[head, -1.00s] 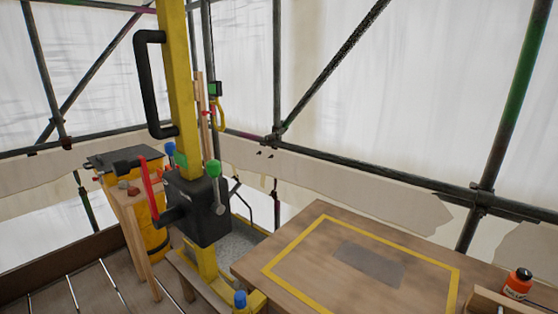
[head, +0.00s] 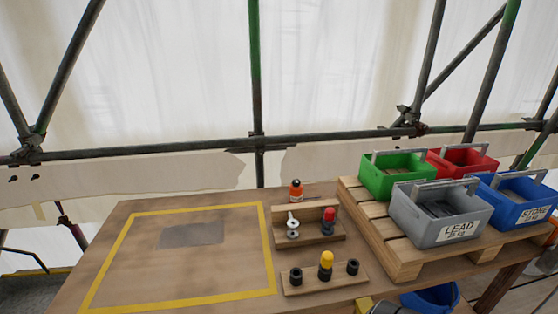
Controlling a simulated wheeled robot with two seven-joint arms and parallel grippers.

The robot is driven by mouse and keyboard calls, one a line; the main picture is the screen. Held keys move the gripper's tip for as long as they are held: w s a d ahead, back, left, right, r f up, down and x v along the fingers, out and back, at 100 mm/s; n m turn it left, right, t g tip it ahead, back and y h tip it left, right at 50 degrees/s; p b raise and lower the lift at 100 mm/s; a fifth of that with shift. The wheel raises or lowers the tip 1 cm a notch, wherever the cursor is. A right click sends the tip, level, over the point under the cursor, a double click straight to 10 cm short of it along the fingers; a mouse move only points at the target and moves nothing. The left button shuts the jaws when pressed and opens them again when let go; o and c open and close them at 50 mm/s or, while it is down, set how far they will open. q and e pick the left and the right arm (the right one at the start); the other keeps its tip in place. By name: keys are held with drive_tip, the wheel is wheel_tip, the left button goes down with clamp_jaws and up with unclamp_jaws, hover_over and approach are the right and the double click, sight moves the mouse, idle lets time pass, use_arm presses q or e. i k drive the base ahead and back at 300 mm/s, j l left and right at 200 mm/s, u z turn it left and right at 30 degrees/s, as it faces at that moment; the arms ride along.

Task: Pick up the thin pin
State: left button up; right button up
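A wooden rack (head: 312,236) on the right part of the wooden table holds a slim grey metal piece with a round disc (head: 292,227) and a red-topped dark piece (head: 328,221). In front of it, a wooden strip (head: 310,283) holds an upright yellow-topped piece (head: 326,264) between two short black pieces (head: 295,276). I cannot tell for sure which of these is the thin pin; the grey piece looks slimmest. Neither of my grippers is in view.
The table (head: 130,214) has a yellow-outlined area with a grey patch (head: 192,236), clear of objects. An orange bottle (head: 296,189) stands behind the rack. To the right, a pallet (head: 385,240) carries grey (head: 405,222), green, red and blue crates. A blue bucket (head: 433,299) sits below.

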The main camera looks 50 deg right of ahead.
sight(330, 212)
drive_tip(key=z, duration=0.45)
drive_tip(key=k+z, duration=0.15)
drive_tip(key=z, duration=0.3)
drive_tip(key=l+z, duration=0.1)
drive_tip(key=z, duration=0.35)
drive_tip(key=k+l+z, duration=0.1)
drive_tip(key=z, duration=0.3)
drive_tip(key=i+z, duration=0.1)
drive_tip(key=z, duration=0.35)
drive_tip(key=j+z, duration=0.15)
drive_tip(key=z, duration=0.35)
drive_tip(key=i+j+z, duration=0.15)
drive_tip(key=z, duration=0.3)
